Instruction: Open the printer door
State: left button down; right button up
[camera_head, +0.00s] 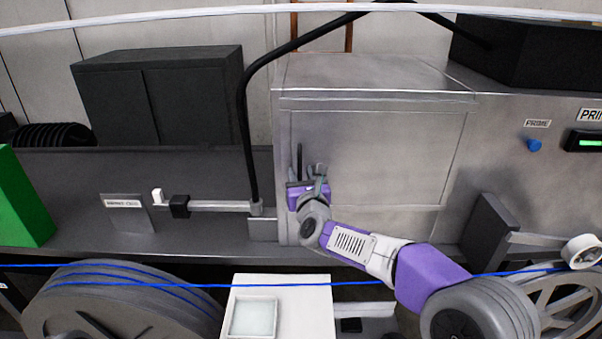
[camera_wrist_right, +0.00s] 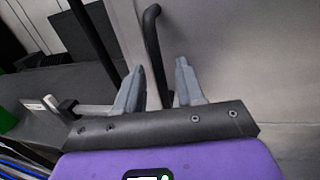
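The printer door (camera_head: 375,150) is a flat grey metal panel on the front of the big metal cabinet, and it looks closed. Its handle (camera_head: 299,158) is a dark upright bar near the door's left edge. My right gripper (camera_head: 312,176) is at the handle's lower part. In the right wrist view the black handle (camera_wrist_right: 152,42) runs down between the two grey fingers of my right gripper (camera_wrist_right: 160,66). The fingers are apart, with gaps visible beside the bar. The handle's lower end is hidden behind the gripper body. My left gripper is not in view.
A black hose (camera_head: 244,120) arches down left of the door. A blue cable (camera_head: 200,285) crosses in front, past a grey reel (camera_head: 110,305) and a white box (camera_head: 300,290). A green block (camera_head: 22,205) stands at far left. A blue knob (camera_head: 534,145) sits right.

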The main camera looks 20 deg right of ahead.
jog(key=shift+w+f, duration=0.1)
jog(key=shift+w, duration=0.1)
grip_shut()
jog(key=shift+s, duration=0.1)
